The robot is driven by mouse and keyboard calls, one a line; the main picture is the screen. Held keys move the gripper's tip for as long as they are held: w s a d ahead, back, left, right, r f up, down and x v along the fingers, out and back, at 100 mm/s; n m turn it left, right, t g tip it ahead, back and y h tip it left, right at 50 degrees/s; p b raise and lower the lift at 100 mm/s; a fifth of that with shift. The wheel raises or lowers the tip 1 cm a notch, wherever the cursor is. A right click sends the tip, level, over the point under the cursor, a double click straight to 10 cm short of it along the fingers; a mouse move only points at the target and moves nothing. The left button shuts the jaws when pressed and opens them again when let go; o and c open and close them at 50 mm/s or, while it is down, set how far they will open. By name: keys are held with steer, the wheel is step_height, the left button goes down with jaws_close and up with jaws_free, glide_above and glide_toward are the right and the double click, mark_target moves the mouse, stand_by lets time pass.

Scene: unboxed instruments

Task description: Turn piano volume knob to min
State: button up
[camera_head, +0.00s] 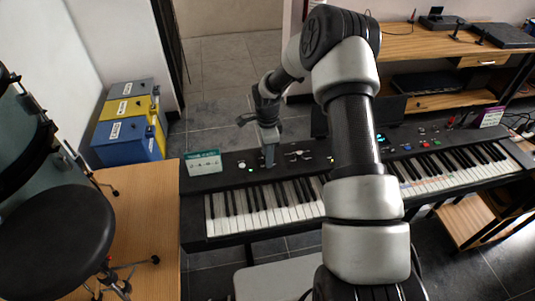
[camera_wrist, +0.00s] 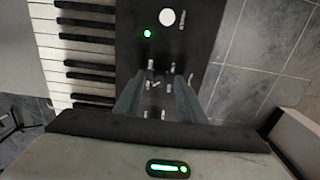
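The black piano (camera_head: 222,172) stands in the middle of the head view, and its control panel with white keys also shows in the wrist view (camera_wrist: 128,30). In the wrist view a round white knob (camera_wrist: 167,17) sits on the panel beside a green light (camera_wrist: 148,33); its label is too small to read. My gripper (camera_head: 268,158) is over the left part of the panel. In the wrist view its fingers (camera_wrist: 157,98) are apart, with several small pale controls (camera_wrist: 154,85) showing between them. The white knob lies beyond the fingertips, not between them. Contact with the panel cannot be told.
A small sign (camera_head: 204,163) stands on the piano's left end. A wooden table (camera_head: 150,225) and a black stool (camera_head: 55,240) are at the left. Blue, yellow and grey boxes (camera_head: 128,138) stand behind. A wooden desk (camera_head: 425,42) is at the back right.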

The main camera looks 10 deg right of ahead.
jaws_close()
